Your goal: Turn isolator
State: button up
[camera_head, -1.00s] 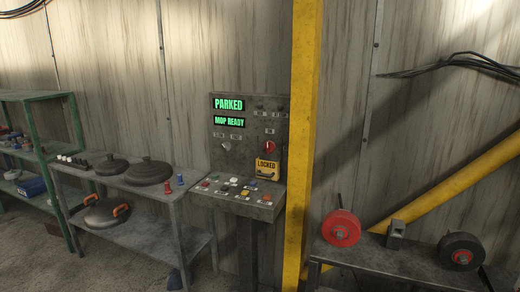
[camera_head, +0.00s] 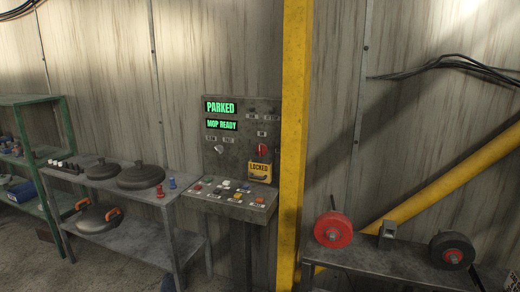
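The control panel (camera_head: 270,110) stands at the middle of the view, just left of a yellow post. A small red rotary switch (camera_head: 262,150), which looks like the isolator, sits at the panel's lower right. A yellow tag reading "LOCKED" (camera_head: 259,168) hangs directly below it. Two green-lit displays read "PARKED" (camera_head: 220,107) and "MOP READY" (camera_head: 221,124). A pale knob (camera_head: 218,149) sits at the panel's lower left. The switch's small position labels are too small to read. My gripper is not in view.
A sloping console (camera_head: 262,206) with several coloured buttons juts out below the panel. The yellow post (camera_head: 294,140) rises close on its right. A grey table (camera_head: 130,200) with lidded pots stands left. A bench (camera_head: 400,257) with red (camera_head: 333,230) and black (camera_head: 453,249) wheels stands right.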

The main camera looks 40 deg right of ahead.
aim_at(262, 150)
jog(key=z, duration=0.05)
jog(key=i, duration=0.9)
jog(key=u, duration=0.05)
